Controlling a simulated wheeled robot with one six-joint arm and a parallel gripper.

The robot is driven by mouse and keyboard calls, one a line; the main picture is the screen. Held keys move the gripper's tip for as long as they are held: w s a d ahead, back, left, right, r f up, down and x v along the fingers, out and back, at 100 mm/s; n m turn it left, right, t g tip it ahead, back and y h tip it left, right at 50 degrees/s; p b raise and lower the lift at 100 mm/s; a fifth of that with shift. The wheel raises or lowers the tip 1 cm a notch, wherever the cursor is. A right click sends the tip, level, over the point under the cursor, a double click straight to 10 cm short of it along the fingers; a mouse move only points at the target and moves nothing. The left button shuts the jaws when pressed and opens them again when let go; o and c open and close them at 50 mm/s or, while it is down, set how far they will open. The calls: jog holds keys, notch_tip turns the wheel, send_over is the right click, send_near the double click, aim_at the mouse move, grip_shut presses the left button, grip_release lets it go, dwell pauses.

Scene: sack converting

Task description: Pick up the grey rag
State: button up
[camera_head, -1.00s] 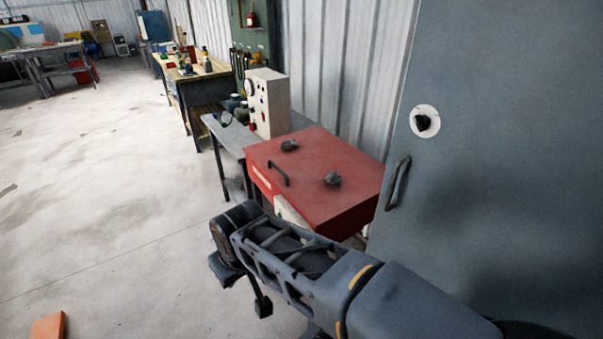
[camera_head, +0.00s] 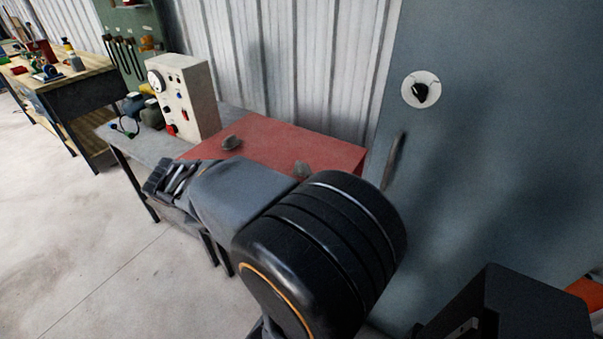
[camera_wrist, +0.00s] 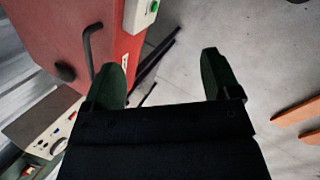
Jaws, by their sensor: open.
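I cannot tell whether either is the grey rag. In the wrist view one dark lump (camera_wrist: 65,72) shows on the red box at the left. My gripper (camera_wrist: 160,78) is open, its two dark fingers spread and nothing between them. It hangs beside the red box, with grey floor behind the gap.
The red box (camera_head: 270,140) has a dark handle (camera_wrist: 88,45). A white control box (camera_head: 185,95) stands on the grey table (camera_head: 160,150). A tall grey cabinet (camera_head: 480,150) stands close at the right. Orange pieces (camera_wrist: 296,112) lie on the floor. Open floor (camera_head: 90,250) lies left.

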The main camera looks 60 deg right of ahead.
aim_at(296, 168)
jog(key=shift+o, duration=1.4)
jog(key=d+n+g+h, duration=0.1)
jog(key=d+n+h, duration=0.1)
jog(key=d, duration=0.4)
jog(key=w+d+f+n+g+h+b, duration=0.1)
jog(key=d+n+g+h, duration=0.1)
jog(key=d, duration=0.3)
jog(key=w+d+f+n+g+h+b, duration=0.1)
jog(key=d+n+g+h, duration=0.1)
jog(key=d, duration=0.4)
jog(key=shift+w+d+n, duration=0.2)
jog(key=shift+d+n, duration=0.15)
jog(key=shift+n, duration=0.25)
jog(key=shift+n+h, duration=0.4)
jog(key=shift+h, duration=0.3)
jog(key=x, duration=0.8)
jog(key=shift+w+d+r+b, duration=0.15)
jog(key=shift+d+r+b, duration=0.05)
jog(key=shift+d+b, duration=0.2)
jog(key=shift+x, duration=3.25)
